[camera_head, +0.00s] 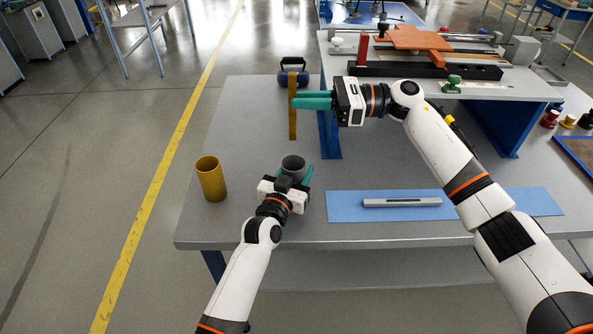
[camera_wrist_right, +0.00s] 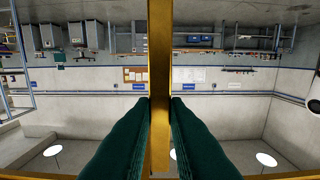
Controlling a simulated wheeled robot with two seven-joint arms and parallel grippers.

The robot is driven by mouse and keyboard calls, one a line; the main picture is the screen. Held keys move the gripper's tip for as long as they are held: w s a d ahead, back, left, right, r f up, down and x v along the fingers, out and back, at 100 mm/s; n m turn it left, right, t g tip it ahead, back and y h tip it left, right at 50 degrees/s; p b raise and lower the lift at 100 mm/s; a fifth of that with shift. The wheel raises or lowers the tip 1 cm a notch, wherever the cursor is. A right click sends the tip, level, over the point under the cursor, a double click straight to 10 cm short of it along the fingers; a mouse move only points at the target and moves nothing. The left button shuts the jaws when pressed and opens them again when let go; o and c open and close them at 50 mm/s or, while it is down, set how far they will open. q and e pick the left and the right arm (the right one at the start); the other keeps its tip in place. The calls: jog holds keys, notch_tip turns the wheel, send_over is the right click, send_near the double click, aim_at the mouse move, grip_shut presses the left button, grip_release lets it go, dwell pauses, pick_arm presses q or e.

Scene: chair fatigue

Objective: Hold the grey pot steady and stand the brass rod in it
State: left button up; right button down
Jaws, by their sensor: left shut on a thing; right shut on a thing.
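The grey pot (camera_head: 293,165) stands on the grey table, and my left gripper (camera_head: 294,174) is shut on it from the near side, partly hiding it. The brass rod (camera_head: 292,122) is upright in my right gripper (camera_head: 293,101), whose green fingers are shut on it. The rod is held in the air, and in the head view its lower end shows above and behind the pot's mouth, apart from it. The right wrist view shows the rod (camera_wrist_right: 160,70) running vertically between both green fingers (camera_wrist_right: 160,110).
A yellow cylinder (camera_head: 211,179) stands left of the pot. A dark blue kettlebell-like thing (camera_head: 293,76) stands at the back. A blue mat (camera_head: 460,205) with a metal bar (camera_head: 402,202) lies to the right. A raised bench (camera_head: 450,87) stands behind. The table's left middle is clear.

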jog(key=shift+f, duration=5.3)
jog(key=c, duration=1.3)
grip_release()
jog(key=shift+f, duration=0.1)
jog(key=shift+d, duration=0.1)
jog(key=d, duration=1.1)
jog(key=shift+d, duration=0.4)
pick_arm(q)
jog(key=o, duration=1.1)
